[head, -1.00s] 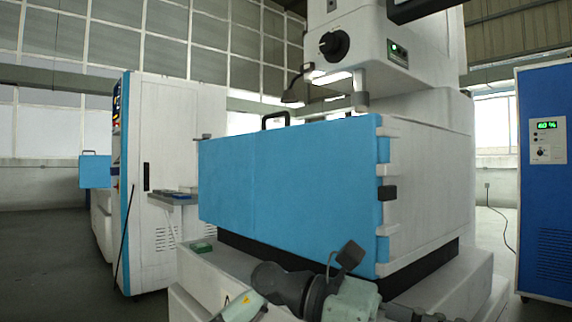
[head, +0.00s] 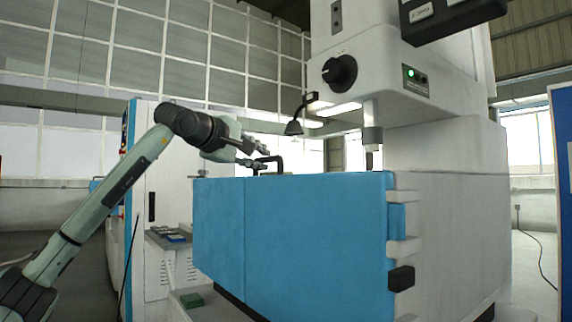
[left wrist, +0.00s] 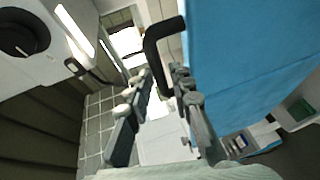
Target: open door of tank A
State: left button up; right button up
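The blue door (head: 300,245) covers the front of the white machine's tank and looks shut. A black bent handle (head: 277,160) stands up from the top of the blue door near its left part. My left gripper (head: 264,158) is open at the handle, its fingers pointing right in the head view. In the left wrist view the handle (left wrist: 152,45) shows just beyond the open fingers (left wrist: 160,83), close to the blue door (left wrist: 235,60). I cannot tell whether the fingers touch it. No tank label is readable. My right gripper is out of view.
The machine head (head: 385,70) with a dark knob hangs above the tank, with a lamp (head: 295,125) near the handle. A black block (head: 401,278) sticks out at the door's right edge. Another white cabinet (head: 170,160) stands behind at left, with a small shelf.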

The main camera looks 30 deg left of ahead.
pick_arm(q)
jog(key=shift+w, duration=0.45)
jog(key=w+f+p, duration=0.1)
jog(key=w, duration=0.5)
jog(key=shift+w, duration=0.25)
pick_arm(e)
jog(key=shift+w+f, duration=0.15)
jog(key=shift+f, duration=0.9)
pick_arm(q)
jog(key=shift+f, duration=0.1)
grip_shut()
